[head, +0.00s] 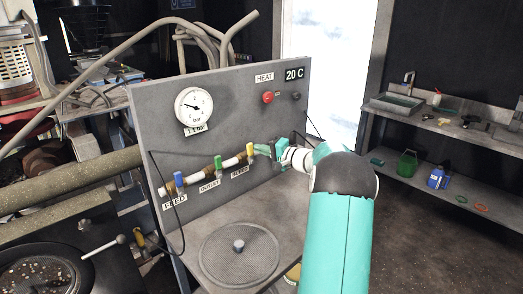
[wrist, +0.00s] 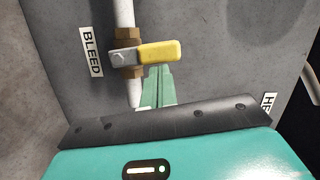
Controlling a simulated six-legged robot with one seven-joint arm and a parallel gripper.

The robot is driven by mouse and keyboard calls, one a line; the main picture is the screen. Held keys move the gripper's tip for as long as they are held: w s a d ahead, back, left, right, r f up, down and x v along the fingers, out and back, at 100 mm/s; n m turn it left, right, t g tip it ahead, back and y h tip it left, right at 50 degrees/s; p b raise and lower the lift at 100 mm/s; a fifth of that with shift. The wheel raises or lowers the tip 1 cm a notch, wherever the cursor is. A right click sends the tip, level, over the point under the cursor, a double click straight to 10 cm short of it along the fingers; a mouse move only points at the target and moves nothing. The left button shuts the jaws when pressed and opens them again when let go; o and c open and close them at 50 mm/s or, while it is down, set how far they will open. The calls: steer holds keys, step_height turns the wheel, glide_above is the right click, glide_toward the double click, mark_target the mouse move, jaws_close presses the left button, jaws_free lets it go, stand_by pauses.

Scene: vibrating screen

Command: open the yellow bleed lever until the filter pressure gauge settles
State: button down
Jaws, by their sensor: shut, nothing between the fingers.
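The yellow bleed lever (head: 250,150) is the rightmost of three levers on the pipe along the grey panel, above the BLEED label. In the wrist view the lever (wrist: 160,51) lies across its pipe. My gripper (wrist: 159,76) is shut and empty, its green fingertips just below the lever's handle; I cannot tell whether they touch it. In the head view my gripper (head: 262,148) comes to the lever from the right. The round white pressure gauge (head: 193,110) is at the panel's upper left, its needle toward the left; the readout below it appears to show 1.1 bar.
The blue FEED lever (head: 179,180) and green OUTLET lever (head: 218,164) stand left of the yellow one. A red knob (head: 268,97) and a 20 C display (head: 294,74) are higher on the panel. A round lid (head: 238,268) lies on the surface below.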

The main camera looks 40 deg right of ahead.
mark_target(249, 150)
steer(key=shift+a+n, duration=0.3)
steer(key=shift+n, duration=0.1)
steer(key=a+n, duration=0.2)
steer(key=n, duration=0.1)
steer(key=a+n+g+h, duration=0.1)
steer(key=n, duration=0.1)
steer(key=shift+r, duration=0.25)
steer(key=shift+a+f+n+g+h, duration=0.15)
steer(key=shift+a+f+n+h, duration=0.2)
steer(key=shift+a+n, duration=0.4)
steer(key=shift+a+f+n+g+h, duration=0.15)
steer(key=shift+a+f+n+h, duration=0.3)
steer(key=shift+n, duration=0.4)
steer(key=shift+a, duration=0.2)
steer(key=s+d+r, duration=0.2)
steer(key=s+r, duration=0.4)
steer(key=s, duration=0.4)
steer(key=shift+r, duration=0.15)
